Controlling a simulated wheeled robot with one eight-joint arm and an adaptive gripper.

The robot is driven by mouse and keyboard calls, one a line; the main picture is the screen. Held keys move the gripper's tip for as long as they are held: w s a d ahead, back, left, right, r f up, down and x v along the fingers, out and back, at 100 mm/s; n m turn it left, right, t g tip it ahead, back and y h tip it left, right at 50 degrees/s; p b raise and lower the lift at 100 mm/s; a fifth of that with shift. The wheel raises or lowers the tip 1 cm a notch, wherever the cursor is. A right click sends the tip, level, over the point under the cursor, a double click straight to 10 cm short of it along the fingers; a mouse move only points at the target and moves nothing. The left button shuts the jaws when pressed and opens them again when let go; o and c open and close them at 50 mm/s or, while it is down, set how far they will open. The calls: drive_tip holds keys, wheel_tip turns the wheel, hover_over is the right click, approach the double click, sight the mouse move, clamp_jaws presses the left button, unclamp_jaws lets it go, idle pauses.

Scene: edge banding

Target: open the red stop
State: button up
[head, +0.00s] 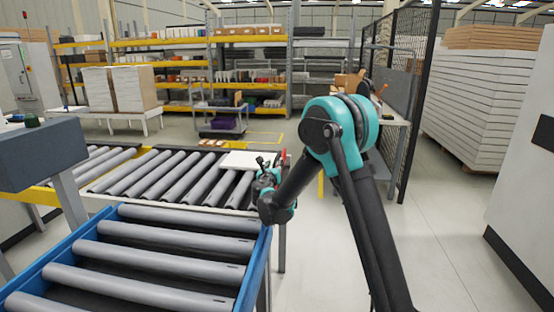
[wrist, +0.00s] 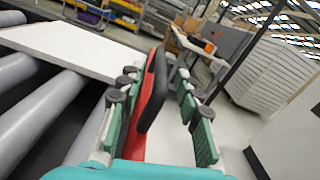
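The red stop (wrist: 153,95) is an upright red plate with a black edge, seen nearly edge-on in the wrist view. It stands beside the end of a white panel (wrist: 75,48). My gripper (wrist: 158,88) is open, with its green-padded fingers on either side of the stop. The stop lies closer to the left fingers; a clear gap shows to the right ones. I cannot tell whether the left fingers touch it. In the head view, my gripper (head: 266,172) is at the conveyor's right end, and only a sliver of the red stop (head: 283,155) shows behind it.
The white panel (head: 240,160) lies on the grey rollers (head: 170,178). A blue-framed roller conveyor (head: 160,255) is in front. A black mesh fence (head: 415,80) and a stack of white boards (head: 475,100) stand to the right. The floor at right is clear.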

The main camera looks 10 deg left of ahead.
sight(277, 156)
drive_tip(key=w, duration=0.6)
drive_tip(key=shift+w+d, duration=0.15)
drive_tip(key=shift+w, duration=0.2)
drive_tip(key=shift+c, duration=0.5)
clamp_jaws()
